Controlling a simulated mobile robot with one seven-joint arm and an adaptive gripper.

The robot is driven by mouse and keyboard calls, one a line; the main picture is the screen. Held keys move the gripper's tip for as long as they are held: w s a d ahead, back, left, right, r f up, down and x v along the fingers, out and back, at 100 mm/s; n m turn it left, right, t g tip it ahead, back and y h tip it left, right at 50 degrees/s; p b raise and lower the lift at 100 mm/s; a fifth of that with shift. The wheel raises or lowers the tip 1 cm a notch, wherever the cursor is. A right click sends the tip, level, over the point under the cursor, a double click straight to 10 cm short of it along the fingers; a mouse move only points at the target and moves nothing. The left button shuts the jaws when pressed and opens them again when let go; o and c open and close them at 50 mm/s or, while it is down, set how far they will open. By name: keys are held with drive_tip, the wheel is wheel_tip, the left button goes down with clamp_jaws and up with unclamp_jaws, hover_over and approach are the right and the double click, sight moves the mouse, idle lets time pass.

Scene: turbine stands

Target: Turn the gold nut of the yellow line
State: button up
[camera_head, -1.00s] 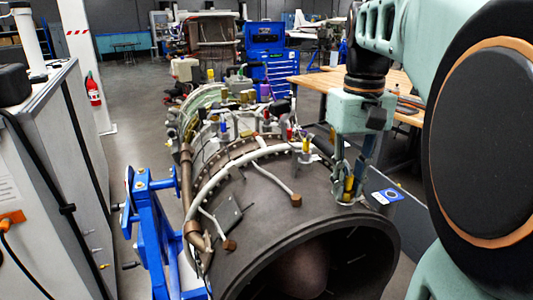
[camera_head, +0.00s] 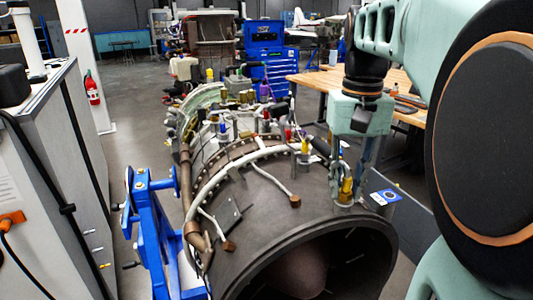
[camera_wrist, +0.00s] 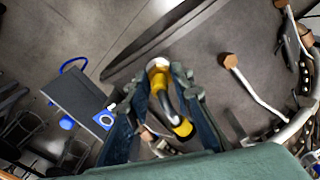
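The yellow line is a short curved tube with yellow ends, standing on the dark turbine casing (camera_head: 270,215). In the wrist view its near-upright yellow end (camera_wrist: 158,82) has a gold nut (camera_wrist: 158,66) at a pale round base. A grey bend leads to the other yellow end (camera_wrist: 183,128). In the head view the yellow line (camera_head: 346,188) shows between my fingers. My gripper (camera_head: 349,195) points down at the casing. In the wrist view its fingers (camera_wrist: 164,78) stand on both sides of the yellow end and look open, with narrow gaps. Finger contact is hard to judge.
Other pipes with brown caps (camera_head: 295,201) rise from the casing to the left. A blue stand (camera_head: 150,225) holds the turbine. A blue-and-white tag (camera_head: 386,196) lies just right of my gripper. A wooden bench (camera_head: 330,82) stands behind.

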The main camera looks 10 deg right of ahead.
drive_tip(key=o, duration=0.3)
drive_tip(key=shift+o, duration=0.2)
wheel_tip(320, 180, up, 12)
idle(0.5)
drive_tip(key=n, duration=0.2)
drive_tip(key=f+n+b, duration=0.1)
drive_tip(key=n, duration=0.2)
drive_tip(key=shift+b, duration=0.3)
drive_tip(key=n+b, duration=0.1)
drive_tip(key=n, duration=0.2)
drive_tip(key=shift+s+d+f+n, duration=0.1)
drive_tip(key=shift+n, duration=0.2)
drive_tip(key=n, duration=0.3)
drive_tip(key=shift+s+f+b, duration=0.1)
drive_tip(key=shift+b, duration=0.2)
wheel_tip(320, 180, down, 11)
drive_tip(key=shift+d+r+b, duration=0.1)
drive_tip(key=shift+r+b, duration=0.05)
drive_tip(key=shift+b, duration=1.05)
